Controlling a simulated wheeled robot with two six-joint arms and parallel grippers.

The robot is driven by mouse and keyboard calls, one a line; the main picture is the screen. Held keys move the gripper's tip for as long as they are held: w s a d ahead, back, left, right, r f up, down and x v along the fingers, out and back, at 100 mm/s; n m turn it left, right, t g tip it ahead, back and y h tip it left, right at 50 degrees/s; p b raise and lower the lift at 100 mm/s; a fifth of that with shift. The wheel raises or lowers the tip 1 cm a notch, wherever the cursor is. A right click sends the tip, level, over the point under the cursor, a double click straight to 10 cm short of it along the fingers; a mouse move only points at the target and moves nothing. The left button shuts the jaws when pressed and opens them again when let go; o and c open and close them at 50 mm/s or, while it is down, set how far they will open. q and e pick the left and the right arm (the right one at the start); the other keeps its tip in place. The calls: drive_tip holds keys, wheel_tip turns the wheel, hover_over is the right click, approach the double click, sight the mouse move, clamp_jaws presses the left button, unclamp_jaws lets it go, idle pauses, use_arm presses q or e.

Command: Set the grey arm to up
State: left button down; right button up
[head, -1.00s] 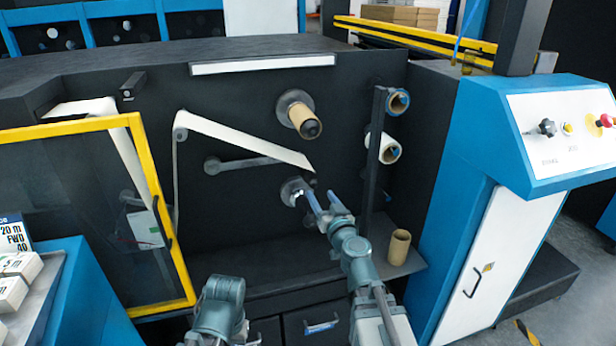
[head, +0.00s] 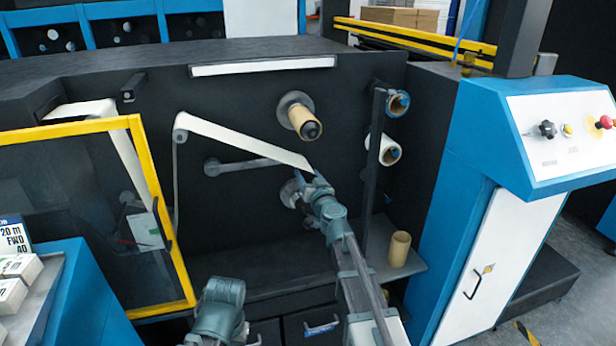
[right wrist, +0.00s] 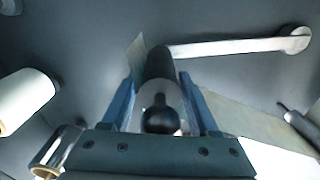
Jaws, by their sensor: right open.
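The grey arm (head: 240,163) lies nearly level on the dark machine face, with its round pivot at the left end. Its right end is hidden in the head view by the pale web and my right gripper (head: 312,180). In the right wrist view the grey arm (right wrist: 240,46) runs to a dark handle with a round black knob (right wrist: 160,119). My right gripper (right wrist: 160,100) is open, with its blue fingers on either side of the handle. Contact cannot be told. My left gripper (head: 222,292) is low in front of the machine; its jaws do not show clearly.
The pale web (head: 240,143) slants down to the right close to my right gripper. A brown core on a spindle (head: 305,120) sticks out above. A dark upright post (head: 375,150) and a white roll (head: 381,148) stand right. A loose core (head: 399,248) stands on the shelf.

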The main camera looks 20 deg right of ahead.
clamp_jaws()
idle(1.4)
